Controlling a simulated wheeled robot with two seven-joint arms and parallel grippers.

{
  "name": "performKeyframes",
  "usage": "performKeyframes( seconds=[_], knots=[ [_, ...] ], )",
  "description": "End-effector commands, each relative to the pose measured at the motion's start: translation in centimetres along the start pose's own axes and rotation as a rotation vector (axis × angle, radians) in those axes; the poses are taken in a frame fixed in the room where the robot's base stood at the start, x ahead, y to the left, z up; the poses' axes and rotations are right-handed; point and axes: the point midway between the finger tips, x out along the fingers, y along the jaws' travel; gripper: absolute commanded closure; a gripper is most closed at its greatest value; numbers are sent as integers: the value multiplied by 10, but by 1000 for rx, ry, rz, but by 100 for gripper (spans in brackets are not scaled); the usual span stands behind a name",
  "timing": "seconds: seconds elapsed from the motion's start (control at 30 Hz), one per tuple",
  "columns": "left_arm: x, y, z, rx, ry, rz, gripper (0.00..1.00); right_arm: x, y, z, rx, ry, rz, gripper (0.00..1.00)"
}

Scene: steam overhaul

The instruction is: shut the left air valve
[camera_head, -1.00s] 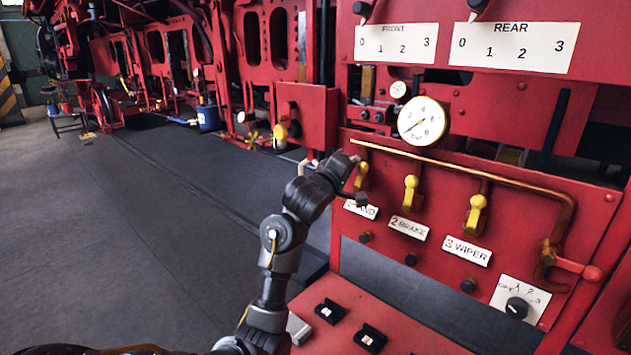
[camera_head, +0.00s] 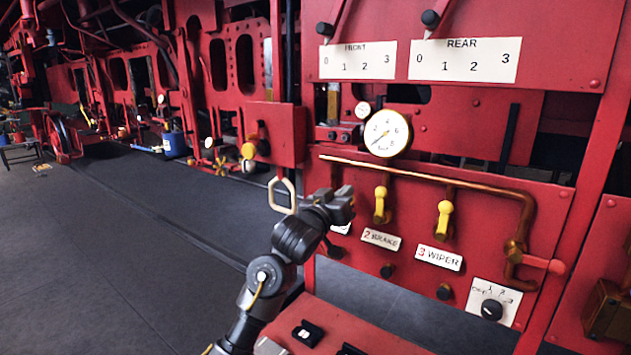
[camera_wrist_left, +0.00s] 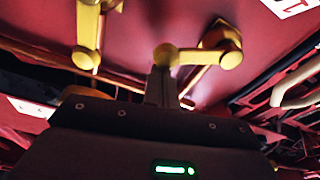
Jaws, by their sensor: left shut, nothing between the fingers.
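The air valves are yellow levers in a row on the red panel (camera_head: 470,205). My left gripper (camera_head: 342,203) is shut and empty at the left end of the row. It hides the left valve in the head view. In the left wrist view that valve's yellow lever (camera_wrist_left: 200,57) lies sideways, its rounded end beside the tip of my gripper (camera_wrist_left: 160,88). I cannot tell whether they touch. The brake valve (camera_head: 380,205) and wiper valve (camera_head: 444,220) have upright levers. The brake lever also shows in the left wrist view (camera_wrist_left: 87,35). My right gripper is not in view.
A copper pipe (camera_head: 430,175) runs above the levers. A pressure gauge (camera_head: 387,133) sits over it. A red-tipped handle (camera_head: 545,264) and black knob (camera_head: 491,309) are at the right. A pale looped handle (camera_head: 283,195) is just left of my gripper. Floor at the left is open.

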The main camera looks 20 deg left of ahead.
Motion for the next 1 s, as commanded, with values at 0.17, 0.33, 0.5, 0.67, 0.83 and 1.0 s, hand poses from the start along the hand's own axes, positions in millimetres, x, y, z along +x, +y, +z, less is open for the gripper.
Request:
performKeyframes(
  seconds=[0.17, 0.33, 0.5, 0.67, 0.83, 1.0],
  knots=[
    [-2, 4, 13, 152, -3, 21, 100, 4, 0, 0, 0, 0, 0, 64],
    [-3, 7, 21, 272, -3, 38, 100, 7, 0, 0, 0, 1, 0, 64],
    [-4, 8, 28, 360, -4, 51, 100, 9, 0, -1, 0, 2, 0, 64],
    [-4, 9, 32, 414, -4, 58, 100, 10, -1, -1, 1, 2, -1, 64],
    [-5, 9, 33, 440, -4, 63, 100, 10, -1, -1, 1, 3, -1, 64],
    [-5, 9, 34, 447, -4, 64, 100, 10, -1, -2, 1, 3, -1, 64]
  ],
)
